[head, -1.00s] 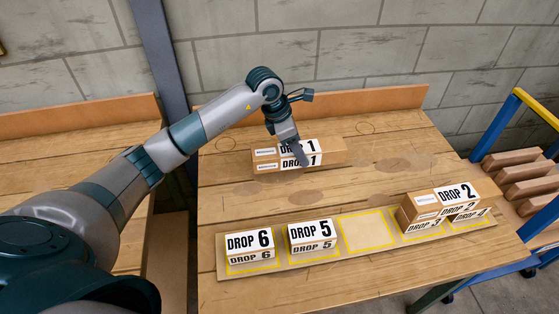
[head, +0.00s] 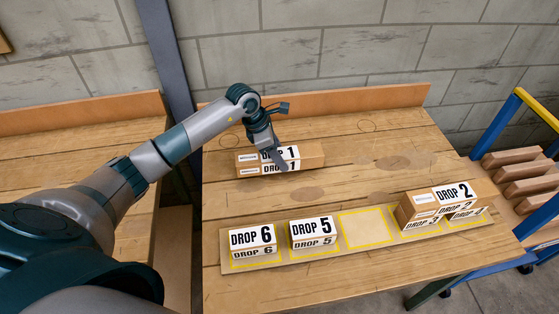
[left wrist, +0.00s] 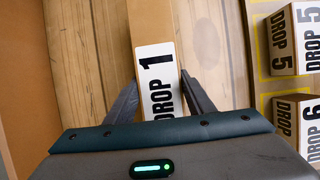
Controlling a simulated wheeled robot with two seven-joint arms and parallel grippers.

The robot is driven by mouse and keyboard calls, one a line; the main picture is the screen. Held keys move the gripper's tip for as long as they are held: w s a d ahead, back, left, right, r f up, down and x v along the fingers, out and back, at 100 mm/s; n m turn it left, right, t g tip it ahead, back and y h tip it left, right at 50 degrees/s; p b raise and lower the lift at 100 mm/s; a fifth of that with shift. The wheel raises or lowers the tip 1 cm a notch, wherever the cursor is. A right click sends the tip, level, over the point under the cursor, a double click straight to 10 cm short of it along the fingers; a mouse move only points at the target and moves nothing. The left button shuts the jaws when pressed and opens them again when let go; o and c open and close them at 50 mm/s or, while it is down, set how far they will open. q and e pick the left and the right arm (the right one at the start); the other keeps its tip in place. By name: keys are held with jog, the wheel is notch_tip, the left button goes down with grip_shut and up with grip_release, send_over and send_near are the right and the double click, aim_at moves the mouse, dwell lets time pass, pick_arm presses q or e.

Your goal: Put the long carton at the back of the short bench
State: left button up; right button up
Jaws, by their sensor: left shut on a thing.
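The long carton labelled DROP 1 (head: 308,156) is a brown box at the back of the wooden bench (head: 330,118), lying roughly parallel to the rear edge. My left gripper (head: 276,156) is shut on it from above. The left wrist view shows the carton (left wrist: 152,25) between the two fingers of the gripper (left wrist: 160,92), with its white label facing up. I cannot tell whether its underside touches the bench top. My right gripper is not in view.
A board (head: 279,260) with yellow-outlined spaces lies along the bench front. It bears DROP 6 (head: 252,240), DROP 5 (head: 313,232) and, at right, a long carton labelled DROP 2 (head: 436,204) on top of smaller boxes. One space is empty. A blue-and-yellow rack (head: 535,170) stands at right.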

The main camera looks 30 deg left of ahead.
pick_arm(q)
notch_tip(320, 180, down, 3)
jog(key=shift+r+p, duration=0.2)
jog(key=shift+p, duration=0.35)
jog(key=shift+f, duration=0.15)
jog(key=shift+f, duration=0.15)
jog(key=o, duration=1.5)
jog(key=shift+s+a+r, duration=0.1)
jog(key=shift+a+r, duration=0.1)
jog(key=shift+r, duration=0.45)
jog(key=b+v, duration=0.3)
jog(key=v, duration=0.7)
jog(key=shift+s+a+r, duration=0.1)
jog(key=shift+r, duration=0.3)
